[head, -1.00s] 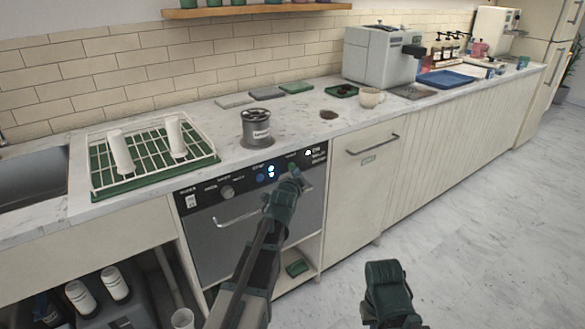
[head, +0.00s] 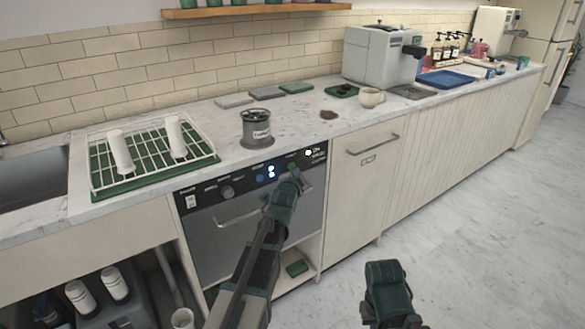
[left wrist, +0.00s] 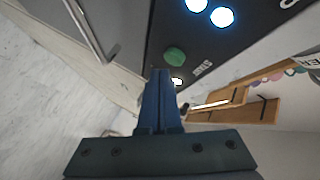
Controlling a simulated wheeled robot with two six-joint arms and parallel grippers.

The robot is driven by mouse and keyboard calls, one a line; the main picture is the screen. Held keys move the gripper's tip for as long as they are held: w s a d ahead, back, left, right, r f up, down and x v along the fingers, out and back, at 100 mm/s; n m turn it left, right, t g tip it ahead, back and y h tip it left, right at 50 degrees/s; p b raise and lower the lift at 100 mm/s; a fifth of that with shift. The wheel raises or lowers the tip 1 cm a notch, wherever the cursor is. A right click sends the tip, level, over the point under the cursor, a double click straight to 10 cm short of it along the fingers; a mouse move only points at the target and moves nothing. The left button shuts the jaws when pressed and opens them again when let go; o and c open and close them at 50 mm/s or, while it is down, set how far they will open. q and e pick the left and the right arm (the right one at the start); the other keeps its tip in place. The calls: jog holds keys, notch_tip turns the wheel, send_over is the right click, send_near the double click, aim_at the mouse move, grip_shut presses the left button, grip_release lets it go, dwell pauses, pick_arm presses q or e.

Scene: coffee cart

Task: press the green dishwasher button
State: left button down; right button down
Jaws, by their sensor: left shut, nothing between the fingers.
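The dishwasher (head: 215,241) is built in under the counter, with a dark control panel along its top edge. The green button (left wrist: 175,56) shows in the left wrist view, just beyond my left fingertips. Whether they touch it I cannot tell. My left gripper (head: 294,174) is shut and empty, in front of the panel's right part, and hides the button in the head view. It also shows in the left wrist view (left wrist: 160,75). My right gripper (head: 385,275) is low at the front, over the floor; its fingertips cannot be made out.
Two lit blue-white indicators (head: 271,171) sit left of my left gripper. A bar handle (head: 235,217) crosses the dishwasher door. A grey canister (head: 256,128), a dish rack (head: 150,153) and a cup (head: 371,97) stand on the counter. The floor at right is clear.

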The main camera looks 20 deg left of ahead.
pick_arm(q)
jog(key=shift+w+a, duration=0.1)
jog(key=shift+w+a, duration=0.2)
jog(key=shift+a, duration=0.05)
dwell(0.3)
jog(key=shift+w+a, duration=0.25)
jog(key=shift+a, duration=0.15)
dwell(0.8)
jog(key=shift+s+d, duration=0.55)
jog(key=shift+d, duration=0.15)
jog(key=shift+s+d, duration=0.8)
jog(key=shift+d, duration=0.2)
jog(key=shift+s+d, duration=0.75)
jog(key=shift+d, duration=0.25)
